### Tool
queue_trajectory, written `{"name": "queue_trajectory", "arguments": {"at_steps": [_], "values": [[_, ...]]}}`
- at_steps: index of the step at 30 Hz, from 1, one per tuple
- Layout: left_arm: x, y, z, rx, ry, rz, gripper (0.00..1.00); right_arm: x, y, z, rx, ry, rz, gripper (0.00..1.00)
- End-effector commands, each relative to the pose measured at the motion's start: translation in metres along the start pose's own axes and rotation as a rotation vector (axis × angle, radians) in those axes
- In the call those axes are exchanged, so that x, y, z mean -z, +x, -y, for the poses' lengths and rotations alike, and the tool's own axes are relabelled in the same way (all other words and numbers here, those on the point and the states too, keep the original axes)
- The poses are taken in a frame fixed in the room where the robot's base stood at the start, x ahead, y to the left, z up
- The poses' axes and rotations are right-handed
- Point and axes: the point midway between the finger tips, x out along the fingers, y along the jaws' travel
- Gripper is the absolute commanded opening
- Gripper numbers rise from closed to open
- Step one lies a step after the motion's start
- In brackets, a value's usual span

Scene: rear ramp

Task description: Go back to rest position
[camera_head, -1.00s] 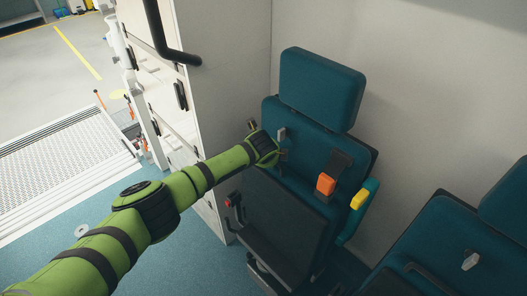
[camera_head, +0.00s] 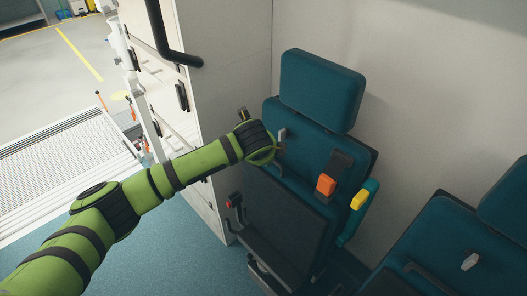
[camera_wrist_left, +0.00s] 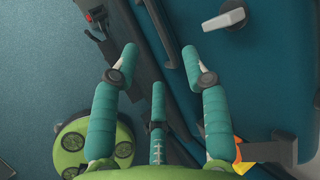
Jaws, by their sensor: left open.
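My left arm (camera_head: 150,187) is green with black bands and reaches from the lower left to the folded teal seat (camera_head: 318,145). In the head view its gripper is mostly hidden behind the wrist, in front of the seat's left side. In the left wrist view my left gripper (camera_wrist_left: 160,58) has its teal fingers spread apart with nothing between them. The seat's teal surface (camera_wrist_left: 270,85) lies beyond and to the right of the fingers. I cannot tell whether they touch it. My right gripper is not in view.
The seat carries an orange buckle (camera_head: 326,185) and a yellow piece (camera_head: 359,200). A second teal seat (camera_head: 440,240) stands at right. A white cabinet (camera_head: 225,90) with a black handrail (camera_head: 163,35) is behind the arm. A metal ramp (camera_head: 60,165) lies at left. Blue floor (camera_head: 190,255) is clear.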

Motion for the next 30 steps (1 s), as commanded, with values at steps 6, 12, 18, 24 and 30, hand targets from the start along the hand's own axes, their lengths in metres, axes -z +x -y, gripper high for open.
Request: {"name": "queue_trajectory", "arguments": {"at_steps": [6, 12, 18, 24, 30], "values": [[0.0, 0.0, 0.0, 0.0, 0.0, 0.0, 0.46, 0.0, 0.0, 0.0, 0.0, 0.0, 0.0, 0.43], [0.001, 0.005, -0.004, -0.003, -0.022, -0.007, 0.46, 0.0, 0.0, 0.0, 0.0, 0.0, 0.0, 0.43], [0.018, 0.053, -0.047, -0.031, -0.285, -0.07, 0.46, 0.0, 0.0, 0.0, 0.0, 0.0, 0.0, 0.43], [0.044, 0.118, -0.139, -0.103, -0.693, -0.11, 0.46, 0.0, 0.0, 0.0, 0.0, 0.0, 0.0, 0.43], [0.074, 0.155, -0.245, -0.194, -1.009, -0.092, 0.46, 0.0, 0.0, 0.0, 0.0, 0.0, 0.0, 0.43]]}}
